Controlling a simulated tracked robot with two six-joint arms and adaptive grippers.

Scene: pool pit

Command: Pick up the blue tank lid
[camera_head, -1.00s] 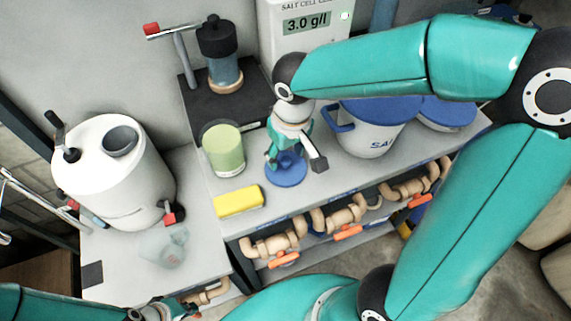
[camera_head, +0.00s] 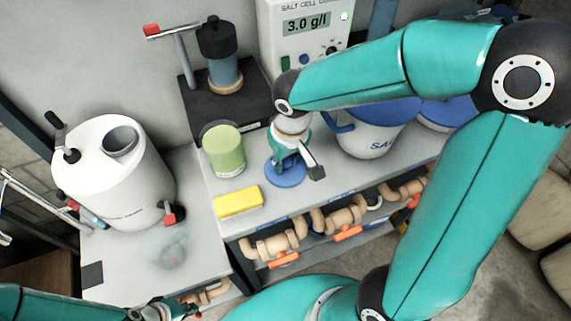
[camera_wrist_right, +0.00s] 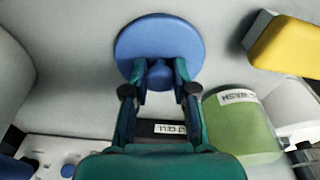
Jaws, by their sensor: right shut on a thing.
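The blue tank lid (camera_head: 288,174) is a round blue disc on the grey bench top, between the yellow sponge and the white bucket. It also shows in the right wrist view (camera_wrist_right: 160,38), with a knob in its middle. My right gripper (camera_head: 287,160) is over the lid, and in the wrist view its fingers (camera_wrist_right: 160,80) are shut on the knob from both sides. I cannot tell whether the lid is clear of the bench. My left gripper (camera_head: 165,310) is at the bottom edge of the head view, partly cut off, and its jaws are too unclear to read.
A yellow sponge (camera_head: 238,202) and a green-filled jar (camera_head: 223,152) stand left of the lid. A white bucket (camera_head: 368,138) with a blue top is to its right. A salt cell unit (camera_head: 303,35) stands behind. Pipes with orange valve handles (camera_head: 283,260) run below the bench's front edge.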

